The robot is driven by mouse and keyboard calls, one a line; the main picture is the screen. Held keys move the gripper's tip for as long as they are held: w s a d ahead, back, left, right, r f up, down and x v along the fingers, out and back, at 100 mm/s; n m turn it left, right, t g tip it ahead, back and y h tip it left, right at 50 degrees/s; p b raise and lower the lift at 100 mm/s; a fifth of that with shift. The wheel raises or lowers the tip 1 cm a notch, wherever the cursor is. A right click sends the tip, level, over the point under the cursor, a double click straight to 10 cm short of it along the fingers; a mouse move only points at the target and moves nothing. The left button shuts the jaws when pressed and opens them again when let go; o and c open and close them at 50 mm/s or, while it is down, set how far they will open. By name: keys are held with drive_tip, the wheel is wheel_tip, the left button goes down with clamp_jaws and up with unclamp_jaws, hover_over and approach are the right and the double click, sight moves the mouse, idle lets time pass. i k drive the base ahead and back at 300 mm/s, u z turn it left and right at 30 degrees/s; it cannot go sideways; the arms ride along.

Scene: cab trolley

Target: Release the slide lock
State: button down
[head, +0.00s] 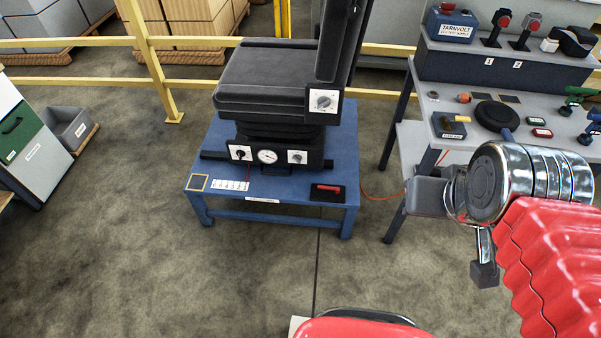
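A black cab seat (265,80) stands on a blue stand (280,208). A black panel (280,152) at the seat's base carries a round white gauge (267,156) between two knobs. A dark bar shows low under the panel; I cannot tell which part is the slide lock. A red-handled item (327,188) lies on a black pad at the stand's front right. My gripper (456,236) is to the right of the stand, apart from the seat. Its two grey fingers are spread apart, with nothing visible between them.
A grey workbench (480,100) with tools, boxes and a dark round disc stands at right, partly behind my arm. A yellow railing (150,60) runs behind the seat. A grey bin (70,125) stands at left. The floor in front of the stand is clear.

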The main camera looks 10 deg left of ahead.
sight(337, 189)
drive_tip(key=u, duration=0.35)
drive_tip(key=i, duration=0.6)
drive_tip(key=u, duration=0.95)
drive_tip(key=i, duration=0.7)
drive_tip(key=u, duration=0.4)
